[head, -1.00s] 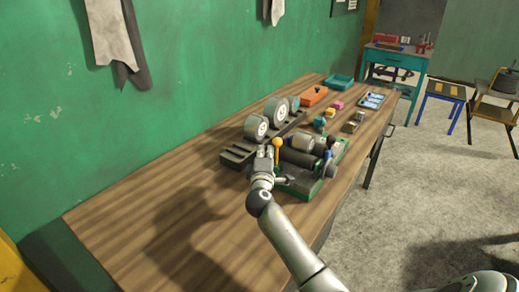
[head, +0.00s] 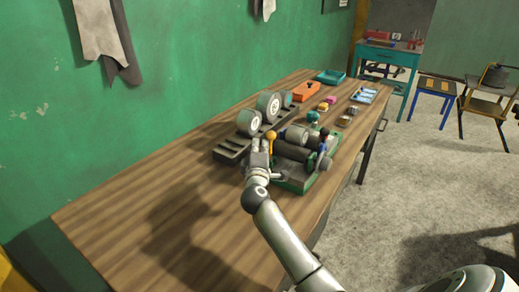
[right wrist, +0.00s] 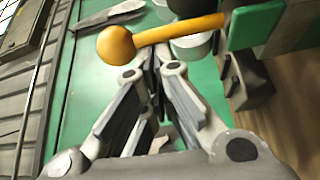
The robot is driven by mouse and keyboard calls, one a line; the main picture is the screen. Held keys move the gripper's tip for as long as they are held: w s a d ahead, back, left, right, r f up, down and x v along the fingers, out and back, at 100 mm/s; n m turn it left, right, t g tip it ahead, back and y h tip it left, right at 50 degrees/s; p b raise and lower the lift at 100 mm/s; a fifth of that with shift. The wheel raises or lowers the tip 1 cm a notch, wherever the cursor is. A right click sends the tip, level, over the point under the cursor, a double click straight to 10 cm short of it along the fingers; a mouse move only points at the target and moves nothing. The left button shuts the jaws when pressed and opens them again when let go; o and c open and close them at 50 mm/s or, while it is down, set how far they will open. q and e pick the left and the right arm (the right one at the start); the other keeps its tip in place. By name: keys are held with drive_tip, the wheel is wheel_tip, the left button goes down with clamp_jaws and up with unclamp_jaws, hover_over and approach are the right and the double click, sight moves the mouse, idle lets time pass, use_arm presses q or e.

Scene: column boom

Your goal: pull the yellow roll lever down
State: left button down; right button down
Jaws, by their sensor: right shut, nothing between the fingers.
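The yellow lever (head: 270,136) stands up with its round knob on top, at the near left of a green machine (head: 296,186) with dark rollers. In the right wrist view the lever's yellow rod (right wrist: 185,29) runs across the top from the knob to a green plate. My right gripper (head: 260,146) is just beside the lever. In the right wrist view the right gripper (right wrist: 150,58) has its fingers together and empty, with the tips close under the rod near the knob. I cannot tell whether they touch it. My left gripper is out of view.
Small coloured blocks, an orange box (head: 305,90) and a teal tray (head: 330,76) are farther along the wooden table (head: 130,215). The table's near left is clear. A green wall borders its left.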

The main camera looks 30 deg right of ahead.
sight(270, 143)
drive_tip(key=s+m+b, duration=0.1)
drive_tip(key=b, duration=0.1)
drive_tip(key=s+d+m+b, duration=0.1)
drive_tip(key=s+b, duration=0.1)
drive_tip(key=b, duration=0.1)
drive_tip(key=shift+d+f+t+h, duration=0.1)
drive_tip(key=shift+d+t+h, duration=0.05)
drive_tip(key=shift+t+h, duration=0.2)
drive_tip(key=shift+s+d+f+b, duration=0.2)
drive_tip(key=shift+s+f+b, duration=0.1)
drive_tip(key=shift+s, duration=0.25)
drive_tip(key=shift+s+d+f+b, duration=0.15)
drive_tip(key=shift+s+d+f, duration=0.15)
drive_tip(key=shift+s, duration=0.2)
drive_tip(key=shift+s+d+f+b, duration=0.15)
drive_tip(key=shift+s+f+b, duration=0.15)
drive_tip(key=shift+s, duration=0.25)
drive_tip(key=shift+f, duration=0.1)
